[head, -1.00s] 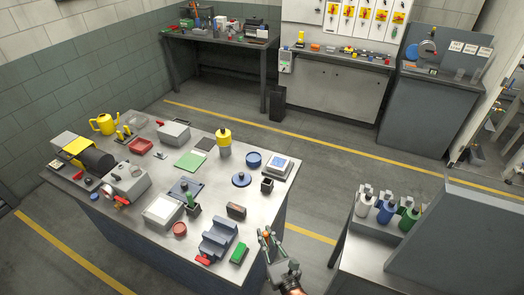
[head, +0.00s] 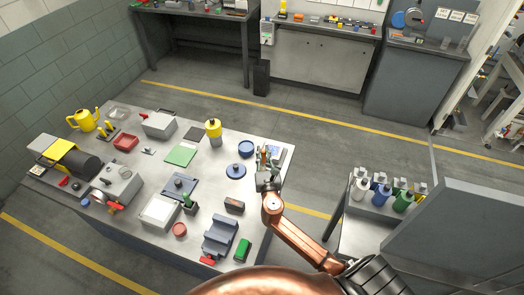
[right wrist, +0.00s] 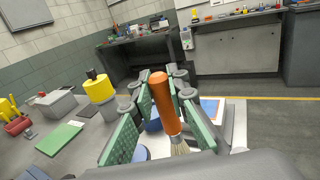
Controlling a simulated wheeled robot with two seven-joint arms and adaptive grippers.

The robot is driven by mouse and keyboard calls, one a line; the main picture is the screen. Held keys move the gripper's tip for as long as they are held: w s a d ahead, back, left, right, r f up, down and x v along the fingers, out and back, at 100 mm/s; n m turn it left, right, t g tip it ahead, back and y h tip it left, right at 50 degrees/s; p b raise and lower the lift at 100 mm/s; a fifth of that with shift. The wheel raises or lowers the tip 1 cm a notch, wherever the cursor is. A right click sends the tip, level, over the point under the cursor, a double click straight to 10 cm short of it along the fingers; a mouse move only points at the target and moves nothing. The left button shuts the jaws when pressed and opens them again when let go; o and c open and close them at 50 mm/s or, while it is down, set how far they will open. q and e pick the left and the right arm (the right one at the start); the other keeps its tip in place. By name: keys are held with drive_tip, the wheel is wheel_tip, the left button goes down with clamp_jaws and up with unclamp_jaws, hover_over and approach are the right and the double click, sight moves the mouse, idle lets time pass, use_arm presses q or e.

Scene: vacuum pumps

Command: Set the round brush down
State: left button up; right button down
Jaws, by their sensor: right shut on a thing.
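The round brush (right wrist: 166,104) has an orange handle and pale bristles. In the right wrist view it stands roughly upright, slightly tilted, with its handle up and its bristles (right wrist: 180,149) down. My right gripper (right wrist: 158,112) is shut on it, with green-padded fingers on both sides. The brush shows there only as a small orange spot. I cannot tell whether the bristles touch anything. My left gripper is not in view.
A blue dish (head: 246,149) and a blue disc with a knob (head: 236,171) lie just left of my right gripper. A yellow-topped canister (head: 213,130) stands further left. A brown block (head: 234,205) and a grey V-shaped block (head: 220,235) sit nearer the front.

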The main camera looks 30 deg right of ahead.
sight(263, 164)
drive_tip(key=shift+r, duration=0.1)
drive_tip(key=shift+p, duration=0.35)
wheel_tip(263, 164, down, 3)
drive_tip(key=shift+r+b, duration=0.15)
drive_tip(key=shift+b, duration=0.95)
wheel_tip(263, 164, down, 2)
drive_tip(key=shift+b, duration=0.7)
drive_tip(key=shift+f+b, duration=0.35)
drive_tip(key=shift+f, duration=0.05)
drive_tip(key=shift+f+b, duration=0.3)
drive_tip(key=shift+f, duration=0.3)
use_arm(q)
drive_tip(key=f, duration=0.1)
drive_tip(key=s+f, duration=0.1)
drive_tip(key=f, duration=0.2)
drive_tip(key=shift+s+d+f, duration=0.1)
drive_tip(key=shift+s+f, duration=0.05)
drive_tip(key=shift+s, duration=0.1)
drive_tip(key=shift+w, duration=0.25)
